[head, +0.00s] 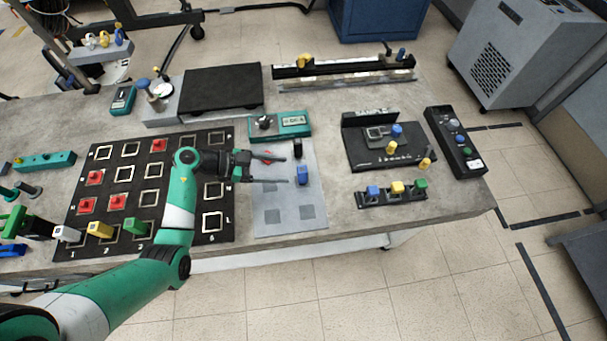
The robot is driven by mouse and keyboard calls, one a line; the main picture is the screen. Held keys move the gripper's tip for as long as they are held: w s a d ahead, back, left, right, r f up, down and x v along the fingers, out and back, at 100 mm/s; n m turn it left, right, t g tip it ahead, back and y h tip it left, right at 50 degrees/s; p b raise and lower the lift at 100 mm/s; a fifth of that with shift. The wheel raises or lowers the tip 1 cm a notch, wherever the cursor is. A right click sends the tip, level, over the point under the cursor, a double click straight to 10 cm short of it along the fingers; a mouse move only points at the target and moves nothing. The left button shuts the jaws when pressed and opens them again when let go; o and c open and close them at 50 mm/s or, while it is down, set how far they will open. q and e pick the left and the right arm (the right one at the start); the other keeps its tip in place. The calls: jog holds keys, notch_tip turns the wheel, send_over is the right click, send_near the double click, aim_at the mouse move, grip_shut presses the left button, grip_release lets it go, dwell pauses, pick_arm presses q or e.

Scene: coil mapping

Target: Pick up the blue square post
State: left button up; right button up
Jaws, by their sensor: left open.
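A small blue square post (303,175) stands on a light grey plate (290,222) right of the black grid board. My left gripper (283,170) is open, its two fingers pointing right over the grey plate. The blue post is just beyond the fingertips, nearest the lower finger. I see nothing held between the fingers, and I cannot tell how high they are above the plate. A small red patch shows at the upper finger; I cannot tell what it belongs to. My right gripper is not in view.
The black grid board (98,225) holds several red pieces and lies partly under my left arm. A dark holder (391,198) with blue, yellow and green posts stands to the right. A teal meter (293,125) is behind the plate. Bare table lies between plate and holder.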

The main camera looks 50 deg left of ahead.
aim_at(302, 176)
pick_arm(q)
jog(key=b+x, duration=0.2)
jog(key=x, duration=0.3)
jog(key=shift+w+d, duration=0.1)
jog(key=shift+w, duration=0.05)
jog(key=b+x, duration=0.3)
jog(key=x, duration=0.2)
jog(key=shift+w+d, duration=0.1)
jog(key=shift+r, duration=0.1)
grip_shut()
